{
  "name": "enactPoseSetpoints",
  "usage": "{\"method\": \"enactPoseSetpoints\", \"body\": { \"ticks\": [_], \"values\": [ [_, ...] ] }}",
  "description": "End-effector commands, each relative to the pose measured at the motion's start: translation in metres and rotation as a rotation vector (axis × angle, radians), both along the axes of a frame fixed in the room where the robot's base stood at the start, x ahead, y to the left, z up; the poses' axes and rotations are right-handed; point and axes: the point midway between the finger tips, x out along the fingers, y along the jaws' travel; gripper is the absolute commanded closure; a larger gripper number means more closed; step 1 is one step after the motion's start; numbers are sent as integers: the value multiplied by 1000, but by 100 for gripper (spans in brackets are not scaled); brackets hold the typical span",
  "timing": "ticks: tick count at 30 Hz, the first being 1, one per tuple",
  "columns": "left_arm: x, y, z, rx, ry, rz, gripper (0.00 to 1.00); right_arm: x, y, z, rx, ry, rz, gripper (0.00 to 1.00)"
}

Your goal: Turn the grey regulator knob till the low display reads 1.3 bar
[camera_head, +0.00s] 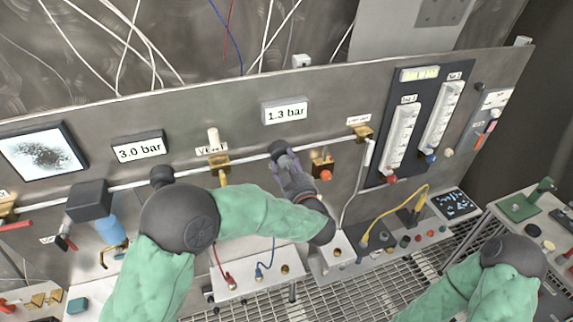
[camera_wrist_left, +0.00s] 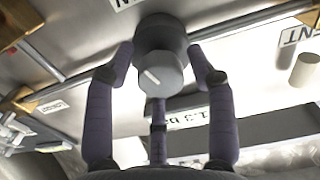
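The grey regulator knob (camera_wrist_left: 160,75), with a white mark on its face, sits on a dark round body (camera_wrist_left: 160,32) on the panel. In the head view the regulator (camera_head: 278,149) is partly hidden by my left gripper (camera_head: 286,160). In the left wrist view the fingers of my left gripper (camera_wrist_left: 162,62) are spread on both sides of the knob, with narrow gaps beside its grey face. The low display (camera_head: 285,112) reads 1.3 bar; it also shows upside down in the left wrist view (camera_wrist_left: 188,119), partly covered by a finger. My right gripper is out of view.
Another display (camera_head: 139,149) reads 3.0 bar. A brass valve (camera_head: 217,165) is left of the regulator, and a brass fitting with an orange-red part (camera_head: 323,170) is right of it. Flowmeters (camera_head: 402,138) stand further right. A bench with cables lies below.

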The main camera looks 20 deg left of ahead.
Motion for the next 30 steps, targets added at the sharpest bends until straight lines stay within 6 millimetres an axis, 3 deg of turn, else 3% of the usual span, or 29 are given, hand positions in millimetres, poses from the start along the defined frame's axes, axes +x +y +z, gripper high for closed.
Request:
{"method": "enactPoseSetpoints", "body": {
  "ticks": [1, 4, 21, 22, 24, 30],
  "values": [
    [0, 0, 0, 0, 0, 0, 67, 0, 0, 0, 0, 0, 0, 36],
    [0, 0, 0, 0, 0, 0, 92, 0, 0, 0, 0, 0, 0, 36],
    [0, 0, -1, 76, 54, 1, 92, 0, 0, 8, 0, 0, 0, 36],
    [0, 0, -1, 75, 53, 1, 51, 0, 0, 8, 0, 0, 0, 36],
    [0, 0, -1, 75, 53, 0, 36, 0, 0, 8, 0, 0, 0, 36],
    [0, 0, 0, 75, 52, 0, 36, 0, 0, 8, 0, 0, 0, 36]
  ]
}}
